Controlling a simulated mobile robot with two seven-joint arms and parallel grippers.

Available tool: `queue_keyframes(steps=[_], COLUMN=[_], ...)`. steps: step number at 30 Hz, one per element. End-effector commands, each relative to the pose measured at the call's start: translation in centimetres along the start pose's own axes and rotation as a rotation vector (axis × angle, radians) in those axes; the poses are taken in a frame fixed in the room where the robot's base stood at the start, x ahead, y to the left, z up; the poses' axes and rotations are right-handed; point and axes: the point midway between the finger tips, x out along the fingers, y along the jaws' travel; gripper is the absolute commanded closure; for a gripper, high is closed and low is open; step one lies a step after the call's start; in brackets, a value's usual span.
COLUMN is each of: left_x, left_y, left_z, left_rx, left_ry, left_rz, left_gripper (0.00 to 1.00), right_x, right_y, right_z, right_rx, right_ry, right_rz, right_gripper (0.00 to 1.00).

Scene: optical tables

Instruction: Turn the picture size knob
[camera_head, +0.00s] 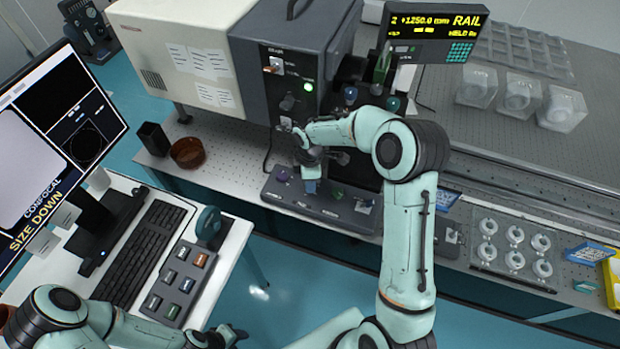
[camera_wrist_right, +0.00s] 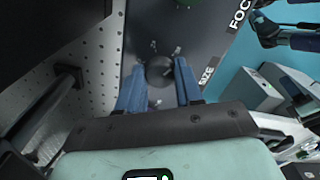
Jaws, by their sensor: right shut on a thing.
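The picture size knob (camera_wrist_right: 160,71) is a dark round knob on a dark grey control panel (camera_head: 345,217), beside a "SIZE" label. In the wrist view the two blue fingers of my right gripper (camera_wrist_right: 160,88) stand on either side of it, shut on it. In the head view my right gripper (camera_head: 311,186) points down onto the panel and hides this knob. A purple knob (camera_head: 283,175) lies left of it and a green knob (camera_head: 338,194) right of it. My left gripper (camera_head: 228,336) is low at the bottom, its fingers unclear.
A monitor (camera_head: 55,140) at left reads "CONFOCAL" and "SIZE DOWN". A keyboard (camera_head: 140,250) and a button box (camera_head: 180,285) lie on the white desk. A rail display (camera_head: 435,30) is at upper right.

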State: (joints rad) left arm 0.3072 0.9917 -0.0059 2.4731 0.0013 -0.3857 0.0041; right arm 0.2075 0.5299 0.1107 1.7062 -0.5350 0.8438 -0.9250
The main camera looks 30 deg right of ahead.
Motion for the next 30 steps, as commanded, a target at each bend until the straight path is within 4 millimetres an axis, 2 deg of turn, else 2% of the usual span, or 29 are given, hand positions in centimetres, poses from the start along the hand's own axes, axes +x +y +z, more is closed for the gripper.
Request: queue_keyframes(steps=[16, 17, 18, 19, 30], left_x=[-0.09, -0.09, -0.09, -0.09, -0.1], left_y=[0.06, 0.06, 0.06, 0.06, 0.07], left_z=[-0.08, -0.08, -0.08, -0.08, -0.09], left_rx=[0.0, 0.0, 0.0, 0.0, 0.0], left_ry=[0.001, 0.001, 0.001, 0.001, 0.001], left_rz=[0.0, 0.0, 0.0, 0.0, 0.0], left_gripper=[0.57, 0.57, 0.57, 0.57, 0.57], right_x=[-0.13, -0.13, -0.13, -0.13, -0.57], right_y=[0.13, 0.13, 0.13, 0.12, 0.1], right_z=[-0.04, -0.04, -0.04, -0.04, -0.02], right_rx=[-0.024, -0.024, -0.024, -0.023, -0.023], right_ry=[0.002, 0.002, 0.002, 0.002, 0.001], right_rz=[0.005, 0.005, 0.005, 0.004, 0.004], right_gripper=[0.95, 0.58, 0.45, 0.39, 0.39])
